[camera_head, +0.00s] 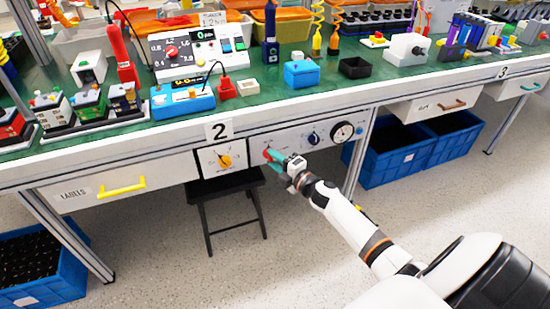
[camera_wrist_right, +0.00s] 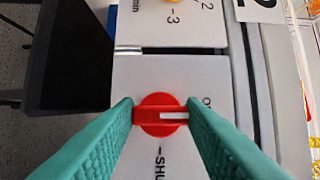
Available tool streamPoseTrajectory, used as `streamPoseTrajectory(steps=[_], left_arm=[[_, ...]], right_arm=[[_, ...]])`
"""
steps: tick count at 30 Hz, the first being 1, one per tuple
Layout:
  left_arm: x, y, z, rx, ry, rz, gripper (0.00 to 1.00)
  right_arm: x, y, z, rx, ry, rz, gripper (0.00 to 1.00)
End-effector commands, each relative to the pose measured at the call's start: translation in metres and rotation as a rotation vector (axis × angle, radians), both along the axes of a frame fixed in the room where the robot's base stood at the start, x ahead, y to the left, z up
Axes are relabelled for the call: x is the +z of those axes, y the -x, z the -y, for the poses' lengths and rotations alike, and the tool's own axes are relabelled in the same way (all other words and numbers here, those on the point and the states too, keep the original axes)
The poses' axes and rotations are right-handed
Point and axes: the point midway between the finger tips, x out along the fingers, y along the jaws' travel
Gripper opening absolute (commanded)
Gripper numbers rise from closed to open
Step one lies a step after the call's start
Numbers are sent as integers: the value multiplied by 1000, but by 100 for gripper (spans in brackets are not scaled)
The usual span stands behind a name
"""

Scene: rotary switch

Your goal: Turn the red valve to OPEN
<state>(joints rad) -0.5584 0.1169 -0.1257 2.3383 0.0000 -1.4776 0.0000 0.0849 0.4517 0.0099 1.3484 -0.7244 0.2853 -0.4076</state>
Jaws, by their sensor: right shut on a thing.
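The red valve (camera_wrist_right: 160,114) is a round knob with a raised bar on a pale panel (camera_wrist_right: 133,75). In the right wrist view the bar lies across the picture, with its white mark towards the right. A label beginning with "O" is partly visible right of the knob, and "SHU" shows below it. My right gripper (camera_wrist_right: 160,116) has its teal fingers shut on the ends of the bar. My left gripper is not in view.
A yellow knob (camera_head: 225,161) is left of the valve; a dark blue knob (camera_head: 314,138) and round gauge (camera_head: 342,131) are right. The crowded green bench top (camera_head: 330,97) is above. A black stool (camera_head: 222,186) stands below, blue crates (camera_head: 393,163) to the right.

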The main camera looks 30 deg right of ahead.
Motion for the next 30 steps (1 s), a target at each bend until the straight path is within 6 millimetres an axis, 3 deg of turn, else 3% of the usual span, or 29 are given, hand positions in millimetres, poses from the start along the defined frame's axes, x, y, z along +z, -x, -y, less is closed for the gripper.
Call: streamPoseTrajectory(steps=[15,16,19,30], left_arm=[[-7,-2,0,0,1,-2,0],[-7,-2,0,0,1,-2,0],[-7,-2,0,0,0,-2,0],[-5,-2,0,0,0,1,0]], right_arm=[[-2,1,-1,1,19,-7,14],[-2,1,-1,1,19,-7,41],[-2,0,-1,1,18,-7,58],[-1,5,0,0,17,-6,58]])
